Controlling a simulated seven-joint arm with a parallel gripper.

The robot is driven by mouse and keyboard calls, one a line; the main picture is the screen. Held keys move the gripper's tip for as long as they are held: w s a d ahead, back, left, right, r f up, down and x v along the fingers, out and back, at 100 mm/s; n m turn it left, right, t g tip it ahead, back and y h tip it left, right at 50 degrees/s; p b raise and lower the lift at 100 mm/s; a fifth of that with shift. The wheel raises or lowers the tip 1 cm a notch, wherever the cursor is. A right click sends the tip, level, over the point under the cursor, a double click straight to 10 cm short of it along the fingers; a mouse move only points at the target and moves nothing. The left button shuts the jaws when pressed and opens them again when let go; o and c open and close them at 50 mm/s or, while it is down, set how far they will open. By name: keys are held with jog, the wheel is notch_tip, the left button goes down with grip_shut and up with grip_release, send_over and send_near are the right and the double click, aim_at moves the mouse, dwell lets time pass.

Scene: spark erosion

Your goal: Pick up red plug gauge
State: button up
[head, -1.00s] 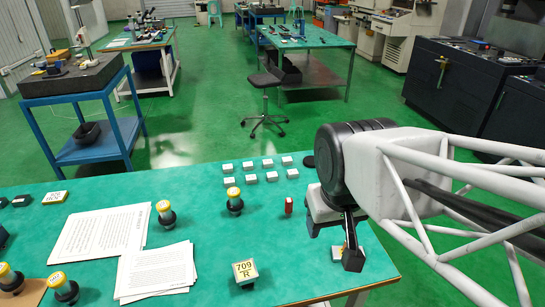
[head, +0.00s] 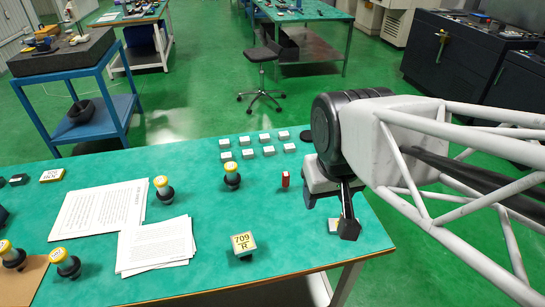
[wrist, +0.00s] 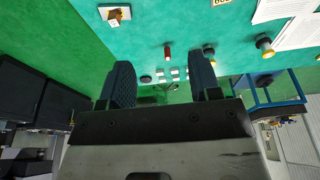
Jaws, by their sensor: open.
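The red plug gauge (head: 285,179) is a small red cylinder standing upright on the green table, left of my gripper. It also shows in the wrist view (wrist: 167,52), beyond and between the finger tips. My gripper (head: 329,213) is above the right end of the table, its fingers apart. In the wrist view my gripper (wrist: 162,76) has nothing between its fingers. It is apart from the red gauge.
Several white blocks (head: 248,154) stand in rows behind the red gauge. A black round piece (head: 306,136) is near the back edge. Yellow-topped stamps (head: 232,181), paper sheets (head: 155,246) and a 709/R block (head: 243,245) lie left.

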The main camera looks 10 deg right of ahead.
dwell(0.7)
jog(key=m+t+y, duration=0.1)
jog(key=m+y, duration=1.4)
jog(key=m, duration=0.3)
send_over(286, 182)
jog(key=s+a, duration=0.2)
jog(key=s, duration=0.6)
notch_tip(286, 182, down, 20)
jog(key=w+d+f+m+t, duration=0.2)
jog(key=f, duration=0.1)
jog(key=w+d+f+m+t, duration=0.2)
jog(key=f, duration=0.1)
jog(key=w+d+f+m+t, duration=0.2)
jog(key=d+f+m+t, duration=0.1)
jog(key=shift+x, duration=1.2)
jog(key=shift+a, duration=0.1)
jog(key=shift+x, duration=2.6)
